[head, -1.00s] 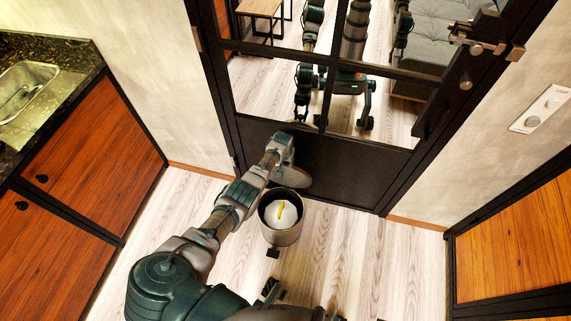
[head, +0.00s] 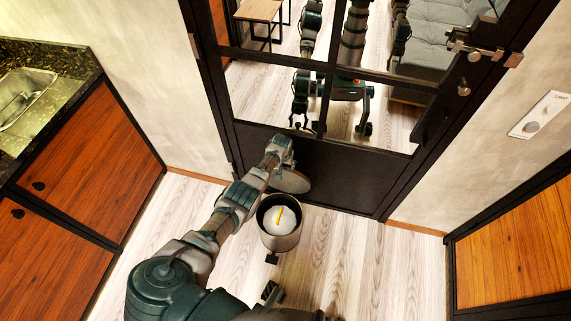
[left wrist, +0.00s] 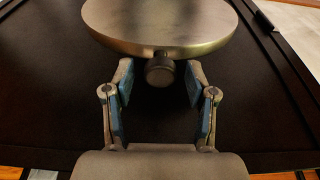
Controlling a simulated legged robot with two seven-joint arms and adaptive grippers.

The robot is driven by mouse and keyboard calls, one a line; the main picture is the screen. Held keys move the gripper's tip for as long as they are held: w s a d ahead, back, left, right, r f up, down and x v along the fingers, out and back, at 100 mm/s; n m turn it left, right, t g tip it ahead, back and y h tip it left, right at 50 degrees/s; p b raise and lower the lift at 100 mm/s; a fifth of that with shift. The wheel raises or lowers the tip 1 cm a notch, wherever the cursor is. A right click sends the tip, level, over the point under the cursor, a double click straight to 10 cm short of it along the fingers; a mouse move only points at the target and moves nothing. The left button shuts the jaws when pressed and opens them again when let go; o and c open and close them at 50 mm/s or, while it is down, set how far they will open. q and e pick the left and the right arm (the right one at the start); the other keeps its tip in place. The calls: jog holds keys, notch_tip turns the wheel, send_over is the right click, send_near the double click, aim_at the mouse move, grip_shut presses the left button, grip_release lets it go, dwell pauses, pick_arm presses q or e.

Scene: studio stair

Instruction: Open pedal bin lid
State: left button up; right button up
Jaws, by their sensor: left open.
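The pedal bin (head: 281,241) is a small metal bucket standing on the floor in front of the door. Its mouth is uncovered, showing a white lining with a yellow item inside. The round metal lid (head: 293,182) is raised, tilted up behind the rim; it also fills the top of the left wrist view (left wrist: 160,22). A dark knob (left wrist: 160,71) sits on the lid's edge. My left gripper (head: 282,162) is at the lid, its fingers open on either side of the knob with gaps. The pedal (head: 271,258) shows at the bin's front. My right gripper is not seen.
A black-framed glass door (head: 340,178) stands close behind the bin, with my robot's reflection in its panes. Wooden cabinets (head: 95,165) with a sink (head: 28,92) are at left, another cabinet (head: 512,250) at right. Floor (head: 370,265) right of the bin is clear.

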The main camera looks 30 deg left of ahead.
pick_arm(q)
jog(key=v, duration=1.1)
jog(key=shift+r, duration=0.4)
jog(key=s+d+f+m+p, duration=0.1)
jog(key=s+d+f+p, duration=0.1)
jog(key=s+f, duration=0.7)
jog(key=s+d+f+m+p, duration=0.1)
jog(key=s+d+f, duration=0.2)
jog(key=s+f, duration=0.5)
jog(key=s+d+f+m+p, duration=0.1)
jog(key=s+d+f, duration=0.2)
jog(key=s, duration=1.1)
jog(key=s+d+f+m+g+p, duration=0.1)
jog(key=s+f, duration=0.4)
jog(key=s, duration=0.9)
jog(key=d+m+p, duration=0.1)
jog(key=d, duration=0.1)
jog(key=shift+s+d+f+h, duration=0.2)
jog(key=shift+d+h, duration=0.2)
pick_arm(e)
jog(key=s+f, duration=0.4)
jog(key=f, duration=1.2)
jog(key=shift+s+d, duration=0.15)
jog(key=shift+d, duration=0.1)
pick_arm(q)
jog(key=shift+a, duration=0.1)
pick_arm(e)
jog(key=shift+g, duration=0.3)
